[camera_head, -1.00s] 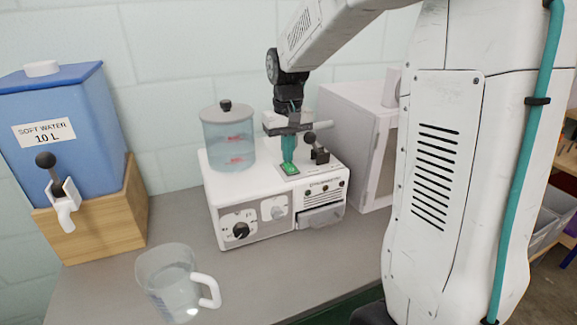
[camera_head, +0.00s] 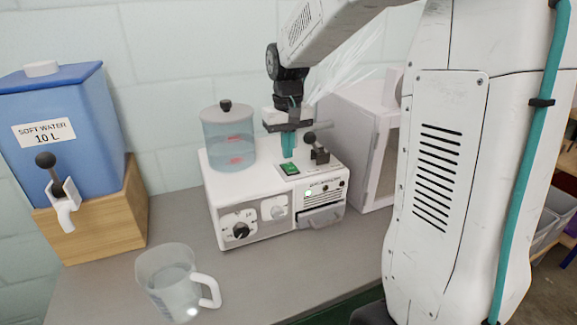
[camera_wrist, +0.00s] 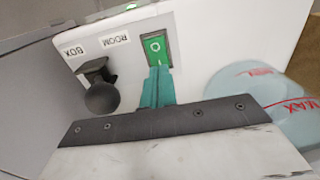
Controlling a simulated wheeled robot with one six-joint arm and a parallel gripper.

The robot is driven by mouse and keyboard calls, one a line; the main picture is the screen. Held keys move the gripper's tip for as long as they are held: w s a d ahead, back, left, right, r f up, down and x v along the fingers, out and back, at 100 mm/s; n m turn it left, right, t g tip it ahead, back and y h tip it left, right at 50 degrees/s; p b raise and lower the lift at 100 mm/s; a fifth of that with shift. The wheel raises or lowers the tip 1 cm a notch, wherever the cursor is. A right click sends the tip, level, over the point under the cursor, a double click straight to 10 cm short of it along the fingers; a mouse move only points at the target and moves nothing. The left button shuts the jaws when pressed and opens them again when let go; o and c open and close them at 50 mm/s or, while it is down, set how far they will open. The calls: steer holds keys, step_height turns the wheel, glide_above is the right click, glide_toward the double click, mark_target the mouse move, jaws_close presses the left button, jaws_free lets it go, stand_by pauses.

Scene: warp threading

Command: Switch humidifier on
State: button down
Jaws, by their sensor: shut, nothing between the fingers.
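The white humidifier (camera_head: 268,222) stands on the grey bench. Its green rocker switch (camera_head: 289,169) is on the top face, and it also shows in the wrist view (camera_wrist: 155,50), with a pale mark at one end. A small light (camera_head: 309,191) glows on the humidifier's front, and white mist rises behind my arm. My gripper (camera_head: 289,152) is shut and empty, pointing down just above and behind the switch. In the wrist view its teal fingertips (camera_wrist: 158,80) are at the switch's near edge; I cannot tell whether they touch it.
A black-knobbed lever (camera_head: 318,152) stands right of the switch, near BOX and ROOM labels. A clear lidded tank (camera_head: 228,142) is on the left. A water jug (camera_head: 168,285), a blue soft-water container (camera_head: 68,135) and a white cabinet (camera_head: 372,140) stand nearby.

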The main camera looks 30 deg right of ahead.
mark_target(288, 164)
step_height(288, 164, up, 5)
steer(key=shift+r, duration=0.1)
stand_by(0.5)
stand_by(0.3)
steer(key=shift+g, duration=0.4)
steer(key=s+f, duration=0.1)
steer(key=s+a+f, duration=0.1)
steer(key=s, duration=0.1)
steer(key=shift+s, duration=0.25)
steer(key=s+a+n+t, duration=0.1)
steer(key=s+a, duration=0.4)
steer(key=s, duration=0.6)
steer(key=s+a+n+t, duration=0.1)
steer(key=s+a, duration=0.4)
steer(key=s, duration=0.7)
steer(key=shift+s, duration=0.1)
